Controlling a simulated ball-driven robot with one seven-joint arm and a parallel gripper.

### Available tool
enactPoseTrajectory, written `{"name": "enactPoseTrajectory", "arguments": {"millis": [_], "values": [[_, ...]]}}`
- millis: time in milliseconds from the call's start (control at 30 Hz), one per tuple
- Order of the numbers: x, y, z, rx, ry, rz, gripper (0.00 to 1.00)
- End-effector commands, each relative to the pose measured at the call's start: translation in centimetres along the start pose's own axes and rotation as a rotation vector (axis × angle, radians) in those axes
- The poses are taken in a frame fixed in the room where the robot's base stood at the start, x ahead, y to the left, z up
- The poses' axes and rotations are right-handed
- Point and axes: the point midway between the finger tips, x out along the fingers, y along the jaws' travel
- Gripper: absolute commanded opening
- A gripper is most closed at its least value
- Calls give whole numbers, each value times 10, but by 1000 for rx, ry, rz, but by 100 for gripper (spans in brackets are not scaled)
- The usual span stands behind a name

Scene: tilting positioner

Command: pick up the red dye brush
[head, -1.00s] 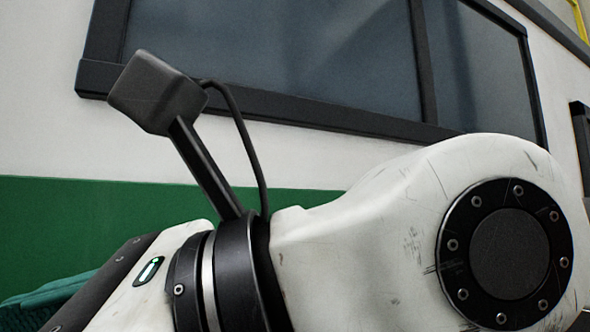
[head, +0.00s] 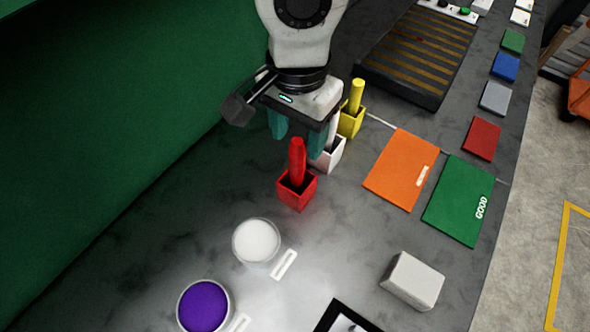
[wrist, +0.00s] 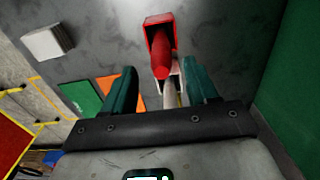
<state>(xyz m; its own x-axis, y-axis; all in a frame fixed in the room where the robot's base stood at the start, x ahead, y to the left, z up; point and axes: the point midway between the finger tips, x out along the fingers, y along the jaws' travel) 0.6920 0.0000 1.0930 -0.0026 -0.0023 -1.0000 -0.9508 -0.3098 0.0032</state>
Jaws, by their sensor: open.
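The red dye brush (head: 297,158) stands upright in a small red square holder (head: 298,193) on the dark grey table. My gripper (head: 299,138) has its teal fingers spread and empty, just behind and above the red brush in the head view. In the wrist view, the red brush (wrist: 160,62) and its holder (wrist: 159,22) lie beyond the gap between my fingers (wrist: 161,84). A white brush (wrist: 168,95) shows between the fingers in that view. I cannot tell the exact gap from my fingers to either brush.
A white holder (head: 330,157) and a yellow holder (head: 351,122) with a yellow brush (head: 356,95) stand close behind. White (head: 256,241) and purple (head: 203,306) dye pots are in front. Orange (head: 402,168) and green (head: 459,200) mats and a pale block (head: 412,280) lie right.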

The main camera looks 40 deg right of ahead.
Motion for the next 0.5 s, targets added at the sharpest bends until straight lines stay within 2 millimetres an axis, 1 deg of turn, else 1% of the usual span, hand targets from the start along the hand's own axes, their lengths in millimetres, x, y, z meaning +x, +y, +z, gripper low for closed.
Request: {"name": "enactPoseTrajectory", "arguments": {"millis": [233,500], "values": [[17,-1,0,0,-1,0,58],[54,-2,-1,1,-2,-1,58]]}}
